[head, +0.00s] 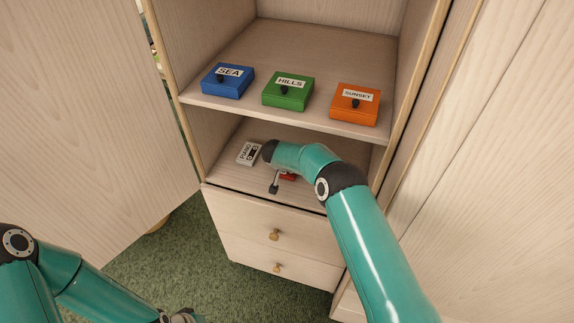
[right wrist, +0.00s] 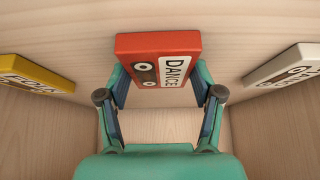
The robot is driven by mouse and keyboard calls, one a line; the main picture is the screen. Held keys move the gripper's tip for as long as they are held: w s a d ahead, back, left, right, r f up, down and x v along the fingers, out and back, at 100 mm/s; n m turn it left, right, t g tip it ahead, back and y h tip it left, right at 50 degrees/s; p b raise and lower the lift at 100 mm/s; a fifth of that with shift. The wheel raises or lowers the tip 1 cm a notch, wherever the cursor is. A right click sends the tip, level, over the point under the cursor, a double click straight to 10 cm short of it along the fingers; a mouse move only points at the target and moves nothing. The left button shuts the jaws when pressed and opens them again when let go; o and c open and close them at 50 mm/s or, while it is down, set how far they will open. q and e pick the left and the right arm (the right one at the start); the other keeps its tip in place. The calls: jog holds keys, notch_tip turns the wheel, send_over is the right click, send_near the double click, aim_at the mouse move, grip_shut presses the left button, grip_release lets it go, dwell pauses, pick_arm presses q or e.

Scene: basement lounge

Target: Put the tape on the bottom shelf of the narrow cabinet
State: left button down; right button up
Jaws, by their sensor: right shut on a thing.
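The red tape labelled DANCE (right wrist: 150,58) sits between the two fingertips of my right gripper (right wrist: 160,84), which is shut on it. In the head view only a small red part of this tape (head: 287,177) shows beneath my right arm. My right gripper (head: 275,184) reaches into the bottom shelf (head: 228,171) of the narrow cabinet, above the drawers. I cannot tell whether the tape touches the shelf. My left gripper (head: 182,317) is at the bottom edge of the head view, mostly cut off.
A white PIANO tape (head: 248,153) lies on the bottom shelf. A yellow tape (right wrist: 34,71) and a white tape (right wrist: 286,66) flank the red one. Blue SEA (head: 228,82), green HILLS (head: 287,92) and orange SUNSET (head: 354,105) boxes stand on the shelf above.

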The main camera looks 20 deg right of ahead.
jog(key=o, duration=1.1)
jog(key=shift+o, duration=0.2)
jog(key=shift+r, duration=0.15)
jog(key=b+v, duration=0.1)
jog(key=v, duration=1.1)
